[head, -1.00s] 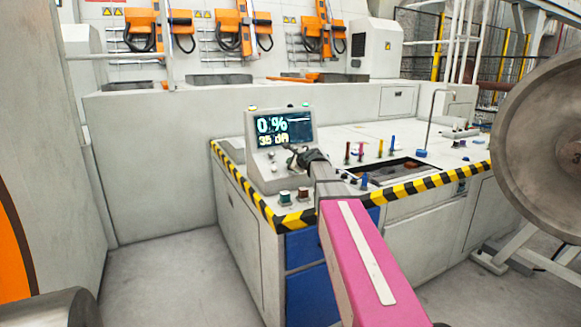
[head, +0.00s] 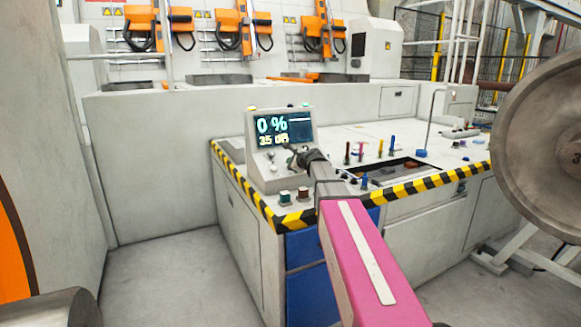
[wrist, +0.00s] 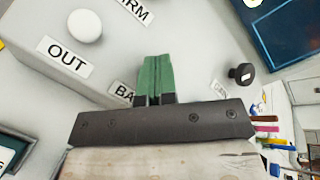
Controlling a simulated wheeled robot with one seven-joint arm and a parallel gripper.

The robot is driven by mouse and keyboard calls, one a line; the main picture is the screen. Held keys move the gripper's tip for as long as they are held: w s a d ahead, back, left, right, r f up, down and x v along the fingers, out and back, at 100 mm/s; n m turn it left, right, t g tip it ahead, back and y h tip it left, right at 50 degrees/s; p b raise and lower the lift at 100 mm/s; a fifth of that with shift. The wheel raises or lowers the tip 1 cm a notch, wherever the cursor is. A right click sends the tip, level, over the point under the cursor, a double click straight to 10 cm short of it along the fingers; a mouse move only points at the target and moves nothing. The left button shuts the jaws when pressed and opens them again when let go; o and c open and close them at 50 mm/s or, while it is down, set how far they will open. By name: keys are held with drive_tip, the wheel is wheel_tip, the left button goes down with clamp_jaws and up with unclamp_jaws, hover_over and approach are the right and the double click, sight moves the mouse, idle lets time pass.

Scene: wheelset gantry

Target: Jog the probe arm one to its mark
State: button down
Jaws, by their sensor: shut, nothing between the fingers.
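The grey control console (head: 262,178) stands on the near left corner of the bench. Its screen (head: 285,128) reads 0 % and 35 dB. My gripper (head: 291,150) is in front of the console's sloped panel, below the screen. In the wrist view its green fingers (wrist: 154,62) are shut together and empty. They cover part of a label starting "BA" (wrist: 124,92). A white round button (wrist: 85,25) sits above the "OUT" label (wrist: 67,57), left of the fingers. A black knob (wrist: 242,72) is to their right. Whether the fingertips touch anything cannot be told. I cannot make out probe arm one.
A green and a red button (head: 285,197) stand on the bench corner below the console. Several coloured markers (head: 380,148) stand near a dark recess (head: 405,168) in the bench top. A large metal wheel (head: 540,140) is at the right. Open floor (head: 170,280) lies at the left.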

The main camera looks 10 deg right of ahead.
drive_tip(key=shift+r, duration=0.1)
idle(0.3)
drive_tip(key=shift+s+d+r, duration=0.15)
drive_tip(key=shift+s+r, duration=0.2)
drive_tip(key=shift+r, duration=0.35)
drive_tip(key=shift+r, duration=0.1)
drive_tip(key=shift+s+d+r, duration=0.1)
drive_tip(key=shift+s+r, duration=0.25)
drive_tip(key=shift+r, duration=0.4)
drive_tip(key=shift+s+d+r, duration=0.1)
drive_tip(key=shift+s+r, duration=0.2)
drive_tip(key=shift+r, duration=0.4)
drive_tip(key=shift+s+d+r, duration=0.1)
drive_tip(key=shift+s+r, duration=0.25)
drive_tip(key=shift+r, duration=0.4)
